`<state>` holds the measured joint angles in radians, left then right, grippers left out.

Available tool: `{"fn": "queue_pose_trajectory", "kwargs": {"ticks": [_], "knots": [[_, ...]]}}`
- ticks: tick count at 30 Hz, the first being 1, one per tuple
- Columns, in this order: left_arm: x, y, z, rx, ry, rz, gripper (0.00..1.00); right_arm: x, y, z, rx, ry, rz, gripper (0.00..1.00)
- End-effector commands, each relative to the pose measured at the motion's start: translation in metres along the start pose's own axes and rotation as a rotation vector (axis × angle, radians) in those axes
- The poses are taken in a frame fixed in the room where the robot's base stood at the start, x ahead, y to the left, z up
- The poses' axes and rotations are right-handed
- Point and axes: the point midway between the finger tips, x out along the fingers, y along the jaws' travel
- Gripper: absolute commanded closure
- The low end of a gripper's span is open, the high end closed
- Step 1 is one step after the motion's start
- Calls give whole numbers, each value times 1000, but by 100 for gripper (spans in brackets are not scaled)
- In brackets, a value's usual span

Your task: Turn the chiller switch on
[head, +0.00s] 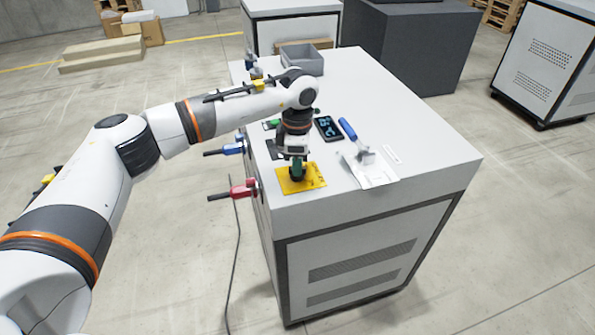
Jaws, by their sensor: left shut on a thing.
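The chiller (420,170) is a white cabinet with a light top, dark edges and vent grilles low on its front. A yellow plate (313,184) lies at the near left of its top. My left gripper (296,172) points down over this plate, its fingers shut on a small dark green part at the middle, which looks like the chiller switch. The fingers hide most of the switch, so I cannot tell which way it is turned. My right gripper is not in view.
A blue-handled tool (348,130) lies by a white sheet (372,172), right of the gripper. A dark display (327,128) is behind. Red (240,189) and blue (232,147) fittings stick out from the left side. A grey bin (302,62) stands at the back.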

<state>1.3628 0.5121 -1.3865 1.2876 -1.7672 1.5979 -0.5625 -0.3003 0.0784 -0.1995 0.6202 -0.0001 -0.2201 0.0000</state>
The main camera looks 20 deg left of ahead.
Motion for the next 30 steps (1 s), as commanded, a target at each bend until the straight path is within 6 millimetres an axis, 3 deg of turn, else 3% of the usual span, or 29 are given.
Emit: {"fn": "queue_pose_trajectory", "kwargs": {"ticks": [3,15,30], "knots": [[3,-1,0,104,1,-4,100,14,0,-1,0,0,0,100],[0,-1,0,371,2,-4,100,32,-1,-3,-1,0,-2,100],[-1,-1,0,461,2,-3,100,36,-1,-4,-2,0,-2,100]]}}
